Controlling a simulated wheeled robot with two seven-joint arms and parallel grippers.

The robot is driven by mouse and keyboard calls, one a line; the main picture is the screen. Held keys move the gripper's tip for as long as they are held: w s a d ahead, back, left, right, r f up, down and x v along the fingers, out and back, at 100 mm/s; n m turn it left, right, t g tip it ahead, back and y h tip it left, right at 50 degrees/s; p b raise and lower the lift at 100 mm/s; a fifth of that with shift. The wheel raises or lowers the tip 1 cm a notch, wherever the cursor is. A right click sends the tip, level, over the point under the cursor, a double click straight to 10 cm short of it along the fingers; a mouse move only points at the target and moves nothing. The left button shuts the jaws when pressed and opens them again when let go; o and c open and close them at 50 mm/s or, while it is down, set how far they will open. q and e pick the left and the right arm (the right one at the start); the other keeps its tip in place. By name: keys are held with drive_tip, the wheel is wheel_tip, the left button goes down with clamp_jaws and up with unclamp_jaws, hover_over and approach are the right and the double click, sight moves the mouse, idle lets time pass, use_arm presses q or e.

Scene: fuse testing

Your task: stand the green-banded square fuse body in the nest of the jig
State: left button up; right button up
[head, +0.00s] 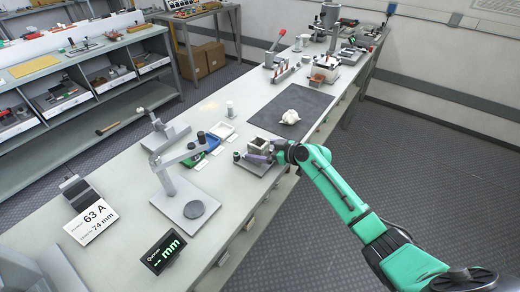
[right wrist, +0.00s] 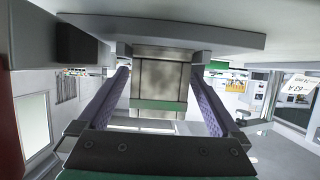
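The square fuse body (right wrist: 158,82) is beige and fills the middle of the right wrist view, with a green band (right wrist: 158,105) across it. In the head view the fuse body (head: 258,146) stands upright on the jig (head: 248,167), its dark top facing up. My right gripper (head: 268,152) reaches in from the right, its purple fingers on opposite sides of the body; their tips appear to press on it. In the right wrist view the jig's grey plate (right wrist: 230,40) lies close beyond the body. The exact seating in the nest is hidden. My left gripper is out of view.
A display reading "-- mm" (head: 163,251) and a 63 A, 74 mm card (head: 93,217) stand nearer.

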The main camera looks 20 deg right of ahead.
drive_tip(key=shift+r, duration=0.15)
drive_tip(key=shift+s+d, duration=0.15)
drive_tip(key=shift+d, duration=0.05)
drive_tip(key=b+v, duration=0.1)
drive_tip(key=v, duration=1)
drive_tip(key=shift+r+b, duration=0.2)
drive_tip(key=shift+b, duration=0.2)
drive_tip(key=shift+s+d, duration=0.15)
